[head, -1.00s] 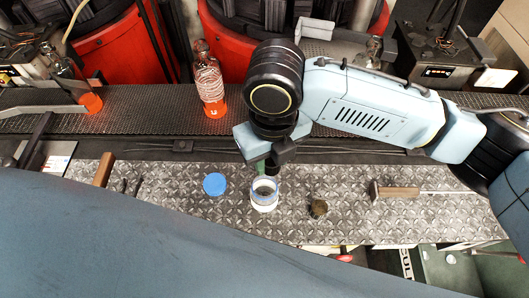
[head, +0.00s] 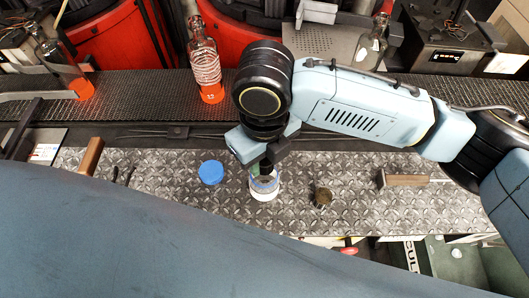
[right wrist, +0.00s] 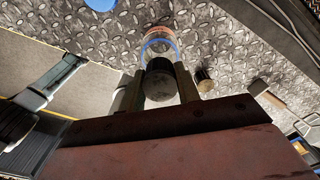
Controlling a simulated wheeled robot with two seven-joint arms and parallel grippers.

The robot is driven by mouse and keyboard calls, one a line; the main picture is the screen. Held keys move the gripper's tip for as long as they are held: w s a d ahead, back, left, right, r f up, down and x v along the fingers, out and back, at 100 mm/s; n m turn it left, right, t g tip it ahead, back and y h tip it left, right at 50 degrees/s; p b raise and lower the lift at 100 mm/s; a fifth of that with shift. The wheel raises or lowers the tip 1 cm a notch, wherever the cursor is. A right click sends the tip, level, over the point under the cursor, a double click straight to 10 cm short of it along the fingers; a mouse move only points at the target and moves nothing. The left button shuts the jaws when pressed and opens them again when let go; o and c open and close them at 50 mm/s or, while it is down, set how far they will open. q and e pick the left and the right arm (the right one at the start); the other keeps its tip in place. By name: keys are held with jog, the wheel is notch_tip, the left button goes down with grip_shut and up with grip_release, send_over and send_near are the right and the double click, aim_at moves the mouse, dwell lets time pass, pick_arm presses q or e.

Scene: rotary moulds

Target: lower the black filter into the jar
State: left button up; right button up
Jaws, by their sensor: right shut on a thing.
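My right gripper (head: 266,164) points down at the glass jar (head: 264,192) and is shut on the black filter (right wrist: 160,84). In the right wrist view the filter is a dark round-ended cylinder between the two fingers. The jar, with a blue band and pale contents, shows just beyond it in that view (right wrist: 160,46). The filter overlaps the jar's mouth; I cannot tell how far inside it is. The jar stands upright on the metal plate.
A blue lid (head: 211,172) lies left of the jar. A small metal cup (head: 322,197) stands to its right, with a hammer (head: 405,180) farther right. Bottles with orange liquid (head: 207,75) stand behind. The diamond-pattern plate (head: 165,190) has bare room around the jar.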

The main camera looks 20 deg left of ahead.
jog(key=shift+f, duration=0.45)
jog(key=shift+p, duration=0.55)
dwell(0.7)
jog(key=shift+f, duration=0.5)
dwell(0.4)
jog(key=o, duration=1.2)
jog(key=shift+c, duration=0.2)
notch_tip(320, 180, up, 8)
jog(key=p, duration=0.7)
